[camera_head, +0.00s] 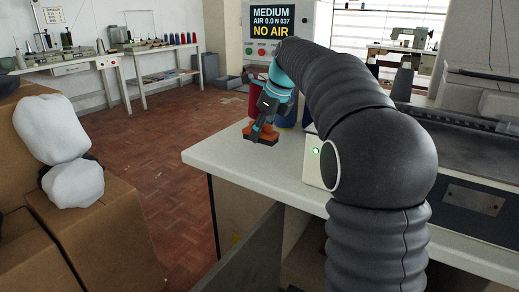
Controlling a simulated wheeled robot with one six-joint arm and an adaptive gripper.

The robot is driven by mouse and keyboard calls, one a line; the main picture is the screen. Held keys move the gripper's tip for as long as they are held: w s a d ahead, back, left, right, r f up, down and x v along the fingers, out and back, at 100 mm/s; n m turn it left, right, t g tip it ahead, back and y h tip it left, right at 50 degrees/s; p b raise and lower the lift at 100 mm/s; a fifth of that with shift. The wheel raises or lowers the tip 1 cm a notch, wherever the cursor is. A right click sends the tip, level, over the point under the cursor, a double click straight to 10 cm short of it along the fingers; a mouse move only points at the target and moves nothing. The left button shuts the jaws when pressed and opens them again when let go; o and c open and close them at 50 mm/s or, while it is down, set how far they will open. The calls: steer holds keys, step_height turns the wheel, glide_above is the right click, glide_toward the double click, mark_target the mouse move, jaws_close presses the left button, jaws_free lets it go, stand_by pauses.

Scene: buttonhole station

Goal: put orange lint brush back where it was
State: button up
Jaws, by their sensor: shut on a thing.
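The orange lint brush (261,137) is at the far left corner of the white counter (232,160). My gripper (264,122) points down onto it, with its dark fingers shut on the brush. The brush looks level and is at or just above the counter top; I cannot tell whether it touches. The fingers and teal wrist hide part of it. My grey arm covers much of the right half of the view.
A red container (255,98) and a blue one (287,117) stand behind my gripper. A white box with a green light (315,150) is beside my arm. Cardboard boxes (90,240) with white bundles (52,128) stand at left. The counter's front left is clear.

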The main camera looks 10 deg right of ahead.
mark_target(260, 157)
steer(key=shift+f+b, duration=0.35)
steer(key=shift+f, duration=2.05)
steer(key=shift+f, duration=0.15)
steer(key=o, duration=1.1)
